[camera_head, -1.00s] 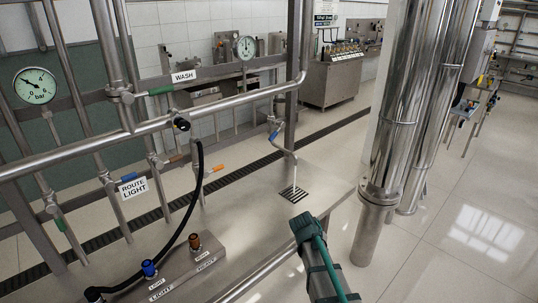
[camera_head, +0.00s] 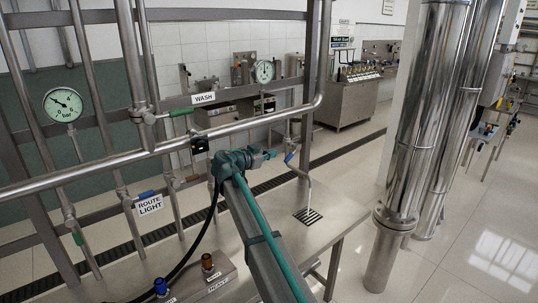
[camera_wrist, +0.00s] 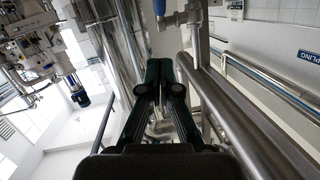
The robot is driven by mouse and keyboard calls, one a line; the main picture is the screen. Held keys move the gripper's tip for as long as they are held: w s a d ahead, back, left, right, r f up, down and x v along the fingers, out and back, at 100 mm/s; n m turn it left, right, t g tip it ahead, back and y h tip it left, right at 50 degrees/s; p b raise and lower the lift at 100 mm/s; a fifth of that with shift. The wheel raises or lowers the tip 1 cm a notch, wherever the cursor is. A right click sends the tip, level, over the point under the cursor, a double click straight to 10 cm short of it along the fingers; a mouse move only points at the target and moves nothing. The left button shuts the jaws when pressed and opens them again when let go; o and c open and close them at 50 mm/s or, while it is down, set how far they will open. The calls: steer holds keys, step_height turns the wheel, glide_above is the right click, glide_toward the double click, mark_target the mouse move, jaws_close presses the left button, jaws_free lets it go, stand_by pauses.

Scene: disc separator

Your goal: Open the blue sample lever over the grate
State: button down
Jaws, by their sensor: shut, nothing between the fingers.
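The blue sample lever (camera_head: 289,158) sits on a small valve on a steel pipe, with a bent spout (camera_head: 309,183) below it. The slotted grate (camera_head: 308,215) is in the steel table top under the spout. My gripper (camera_head: 270,154), green in the head view, is raised just left of the lever. A small gap seems to remain, but contact is hard to judge. In the wrist view my dark fingers (camera_wrist: 163,72) are together and empty. A blue handle end (camera_wrist: 160,9) shows beyond them at the top, beside a metal valve.
A thick steel pipe (camera_head: 240,122) runs across behind my gripper, and an upright post (camera_head: 307,100) stands behind the lever. Shiny columns (camera_head: 420,130) stand at right. Blue (camera_head: 160,287) and brown (camera_head: 207,262) knobs are on a box at front. The table around the grate is clear.

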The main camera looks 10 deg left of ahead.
steer(key=p, duration=0.2)
glide_toward(290, 155)
steer(key=w+d+r, duration=0.2)
steer(key=w+r, duration=0.1)
steer(key=shift+w+d+f+p, duration=0.2)
steer(key=shift+w+f+p, duration=0.15)
steer(key=shift+f, duration=0.3)
steer(key=shift+w+d+f+p, duration=0.3)
steer(key=shift+w+f, duration=0.1)
steer(key=shift+f, duration=0.3)
steer(key=shift+w+d+f+p, duration=0.15)
steer(key=shift+w+f+p, duration=0.2)
steer(key=shift+f, duration=0.3)
steer(key=shift+d+f+b, duration=0.1)
steer(key=shift+f+b, duration=0.1)
steer(key=shift+b, duration=0.35)
